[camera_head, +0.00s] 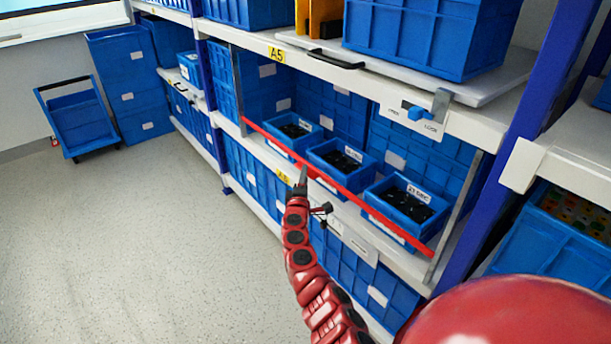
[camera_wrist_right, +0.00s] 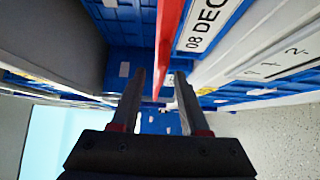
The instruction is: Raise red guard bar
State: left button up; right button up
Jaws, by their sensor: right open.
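The red guard bar (camera_head: 340,188) runs slanting across the front of the lower shelf, in front of several small blue bins. It hangs between two grey side arms, one at the left (camera_head: 238,92) and one at the right (camera_head: 457,215). My right gripper (camera_head: 303,176) is at the bar's near side, close to its middle. In the right wrist view the bar (camera_wrist_right: 168,40) passes between the two open fingers (camera_wrist_right: 159,88). I cannot tell whether either finger touches it. My left gripper is not in view.
Small bins with dark parts (camera_head: 405,203) stand behind the bar. A rotary switch with a blue knob (camera_head: 417,113) sits on the upper shelf edge. A blue upright (camera_head: 515,140) stands at the right.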

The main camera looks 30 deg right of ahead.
jog(key=b+x, duration=0.2)
jog(key=x, duration=0.1)
jog(key=shift+d+f, duration=0.1)
jog(key=shift+f, duration=0.1)
jog(key=shift+w+d+r, duration=0.15)
jog(key=shift+w, duration=0.15)
grip_shut()
dwell(1.2)
